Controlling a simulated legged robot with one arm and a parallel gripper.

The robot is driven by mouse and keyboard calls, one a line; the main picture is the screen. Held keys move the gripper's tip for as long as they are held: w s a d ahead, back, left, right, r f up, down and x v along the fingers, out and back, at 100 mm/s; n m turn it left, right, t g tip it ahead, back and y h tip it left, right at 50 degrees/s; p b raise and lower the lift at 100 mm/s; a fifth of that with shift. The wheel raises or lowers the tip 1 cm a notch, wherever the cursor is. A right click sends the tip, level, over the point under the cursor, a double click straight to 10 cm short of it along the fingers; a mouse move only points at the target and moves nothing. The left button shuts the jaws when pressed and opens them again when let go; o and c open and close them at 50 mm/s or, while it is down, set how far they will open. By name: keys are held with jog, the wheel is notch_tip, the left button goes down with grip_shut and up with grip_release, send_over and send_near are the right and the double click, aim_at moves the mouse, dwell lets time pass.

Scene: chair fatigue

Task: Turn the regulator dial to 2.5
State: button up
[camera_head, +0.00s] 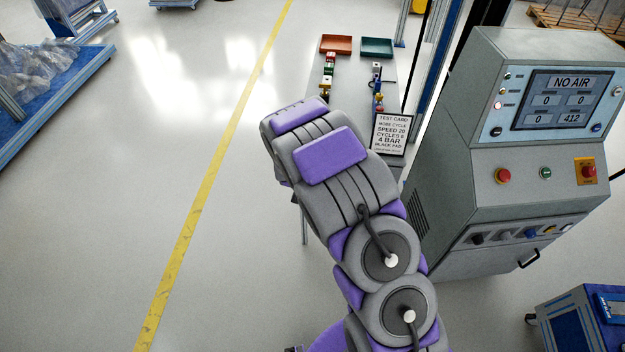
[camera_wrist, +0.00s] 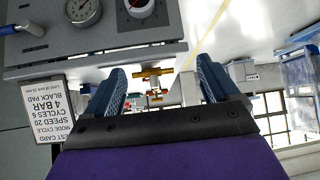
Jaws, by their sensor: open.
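In the wrist view, a round dial with a white face and red marking (camera_wrist: 138,7) sits on a grey panel at the top edge, partly cut off. It looks like the regulator dial; its setting cannot be read. A round pressure gauge (camera_wrist: 83,11) is left of it. My gripper (camera_wrist: 162,70) is open, its two blue fingers apart below the panel and not touching the dial. A brass fitting (camera_wrist: 152,73) shows between the fingers; I cannot tell its depth. In the head view, my arm hides the gripper and no regulator dial can be made out.
A grey control cabinet (camera_head: 478,130) stands right of my arm, its screen (camera_head: 562,100) reading "NO AIR". A test card (camera_head: 391,134) stands on a bench with a red tray (camera_head: 336,44) and green tray (camera_head: 377,47). A blue handle (camera_wrist: 22,29) juts out left.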

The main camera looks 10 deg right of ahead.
notch_tip(320, 180, down, 12)
jog(key=w+t+h+p, duration=0.2)
jog(key=t, duration=0.2)
jog(key=s+a+f+n+t+h+p, duration=0.15)
jog(key=s+f+t, duration=0.35)
jog(key=s, duration=0.6)
jog(key=f+b+x, duration=0.2)
jog(key=b+x, duration=0.2)
jog(key=x, duration=1.3)
jog(key=shift+d+f+g+b, duration=0.2)
jog(key=shift+d+g+b, duration=0.2)
jog(key=shift+s+h, duration=0.1)
jog(key=shift+h, duration=0.15)
jog(key=c, duration=1.1)
